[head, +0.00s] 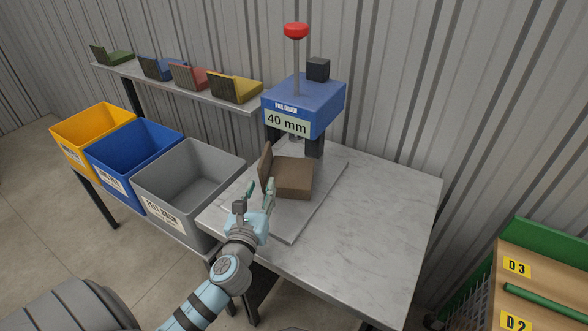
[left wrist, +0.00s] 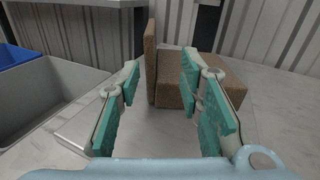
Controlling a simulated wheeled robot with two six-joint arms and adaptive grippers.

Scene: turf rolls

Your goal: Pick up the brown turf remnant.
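The brown turf remnant (head: 293,180) lies on a pale plate under the blue pile gauge (head: 303,104) marked 40 mm. It has a flat block and a thin upright flap (head: 266,168) on its left side. My left gripper (head: 259,191) is open and empty, just in front of the remnant. In the left wrist view the flap (left wrist: 150,63) shows between the open fingers (left wrist: 160,72), farther off than the fingertips, and the block (left wrist: 205,80) is partly hidden behind the right finger. My right gripper is not in view.
Yellow (head: 93,132), blue (head: 133,156) and grey (head: 188,190) bins stand left of the marble table (head: 385,215). A shelf (head: 190,88) behind them holds green, blue, red and yellow pieces. A rack marked D 3 (head: 540,268) stands at right. The table's right side is clear.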

